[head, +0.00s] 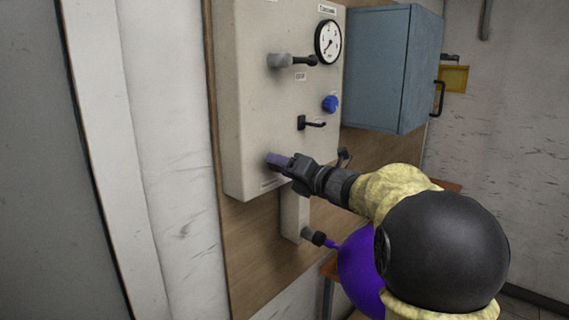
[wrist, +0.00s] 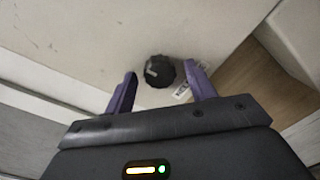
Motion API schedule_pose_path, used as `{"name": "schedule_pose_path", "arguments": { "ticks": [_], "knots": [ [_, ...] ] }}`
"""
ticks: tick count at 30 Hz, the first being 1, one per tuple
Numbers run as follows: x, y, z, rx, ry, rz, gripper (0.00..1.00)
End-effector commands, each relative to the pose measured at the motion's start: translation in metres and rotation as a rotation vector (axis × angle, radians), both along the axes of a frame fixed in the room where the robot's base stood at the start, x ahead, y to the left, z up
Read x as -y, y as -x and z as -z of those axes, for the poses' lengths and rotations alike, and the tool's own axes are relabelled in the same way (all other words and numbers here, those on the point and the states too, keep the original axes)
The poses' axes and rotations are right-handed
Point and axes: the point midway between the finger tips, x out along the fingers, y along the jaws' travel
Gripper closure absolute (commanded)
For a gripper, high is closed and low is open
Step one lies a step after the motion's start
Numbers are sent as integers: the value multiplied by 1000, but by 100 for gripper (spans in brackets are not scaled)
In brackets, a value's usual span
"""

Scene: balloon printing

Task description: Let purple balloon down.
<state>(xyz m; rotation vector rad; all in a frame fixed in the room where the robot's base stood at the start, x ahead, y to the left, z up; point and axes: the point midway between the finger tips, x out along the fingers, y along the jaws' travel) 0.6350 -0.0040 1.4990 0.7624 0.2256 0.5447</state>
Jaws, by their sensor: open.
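The purple balloon (head: 358,262) hangs on a dark nozzle (head: 314,237) below the beige control panel. It looks inflated, and my arm hides its right part. My gripper (head: 277,161) is at the lower part of the panel, its purple fingers pointing at the panel face. In the wrist view my gripper (wrist: 161,82) is open, with a round black knob (wrist: 160,71) showing between the two fingers. The knob has a light pointer mark. I cannot tell whether the fingers touch it. In the head view my gripper hides this knob.
A blue-grey cabinet (head: 385,70) stands out from the wall at right.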

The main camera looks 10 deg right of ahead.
Motion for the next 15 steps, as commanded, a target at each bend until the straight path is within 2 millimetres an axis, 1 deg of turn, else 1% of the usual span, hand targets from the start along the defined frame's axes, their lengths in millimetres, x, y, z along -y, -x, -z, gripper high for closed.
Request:
{"name": "schedule_pose_path", "arguments": {
  "ticks": [6, 8, 9, 11, 12, 13, 15],
  "knots": [
    [0, 0, 0, 0, 0, 0, 44],
    [0, 0, 0, 0, 0, 0, 56],
    [0, 0, 0, 0, 0, 0, 64],
    [0, 0, 0, 0, 0, 0, 76],
    [0, 0, 0, 0, 0, 0, 84],
    [0, 0, 0, 0, 0, 0, 89],
    [0, 0, 0, -1, 0, 1, 89]
  ]
}}
